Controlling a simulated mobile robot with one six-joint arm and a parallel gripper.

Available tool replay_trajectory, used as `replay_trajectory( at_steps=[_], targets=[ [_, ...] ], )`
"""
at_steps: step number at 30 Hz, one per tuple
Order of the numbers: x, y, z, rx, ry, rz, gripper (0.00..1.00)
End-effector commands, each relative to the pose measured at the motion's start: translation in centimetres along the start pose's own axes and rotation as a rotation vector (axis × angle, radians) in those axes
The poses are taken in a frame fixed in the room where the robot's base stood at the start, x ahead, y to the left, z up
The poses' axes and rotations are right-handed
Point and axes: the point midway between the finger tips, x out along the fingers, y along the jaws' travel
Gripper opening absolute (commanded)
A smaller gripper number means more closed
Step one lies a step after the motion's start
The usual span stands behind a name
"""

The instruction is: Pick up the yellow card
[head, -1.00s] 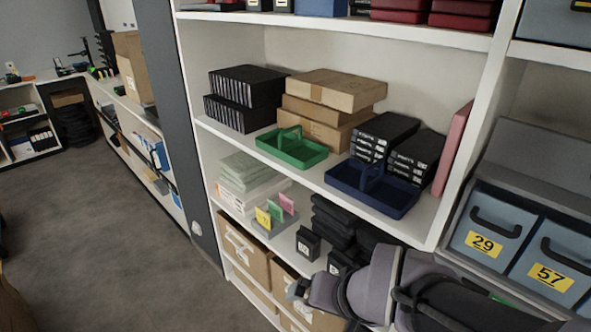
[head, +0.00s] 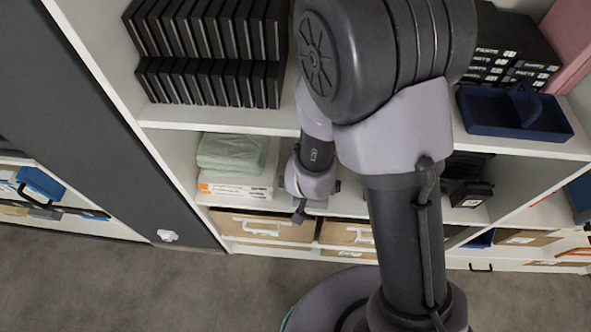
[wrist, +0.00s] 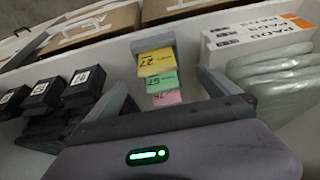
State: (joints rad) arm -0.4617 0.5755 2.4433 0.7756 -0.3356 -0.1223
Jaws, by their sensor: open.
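The yellow card (wrist: 156,62), marked 27, stands in a small grey holder (wrist: 153,41) in the wrist view. A green card (wrist: 162,81) and a pink card (wrist: 167,97) stand in line with it, closer to my gripper. My gripper (wrist: 163,80) is open and empty. Its fingers appear on either side of the row of cards, with the yellow card at the far end. I cannot tell how deep the fingers reach. In the head view my wrist and gripper (head: 300,212) are at the lower shelf, and my arm hides the cards.
Pale green packs (wrist: 268,75) and white boxes lie close to the right finger in the wrist view. Black labelled boxes (wrist: 45,92) stand to the left. Cartons (head: 262,227) sit below. The shelf above holds black folders (head: 208,82) and a blue tray (head: 512,112).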

Motion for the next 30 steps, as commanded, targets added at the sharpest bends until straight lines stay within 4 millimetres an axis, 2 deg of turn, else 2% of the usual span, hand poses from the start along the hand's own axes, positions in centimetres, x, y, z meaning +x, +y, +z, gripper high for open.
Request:
replay_trajectory(
  at_steps=[3, 6, 13, 18, 20, 25, 26, 30],
  targets=[
    [3.4, 0.1, 0.3, -0.001, -0.001, 0.002, 1.0],
    [5.5, 0.1, 0.3, 0.0, 0.0, 0.001, 1.0],
    [7.8, 0.1, 0.1, 0.0, 0.0, 0.0, 1.0],
    [11.4, 0.3, -0.1, 0.001, -0.001, 0.0, 1.0],
    [11.9, 0.2, -0.1, 0.001, -0.001, 0.0, 1.0],
    [11.6, 0.2, -0.3, 0.0, 0.0, -0.001, 1.0],
    [11.6, 0.2, -0.3, 0.0, 0.0, -0.001, 0.96],
    [11.6, 0.2, -0.3, 0.0, 0.0, -0.001, 0.69]
  ],
)
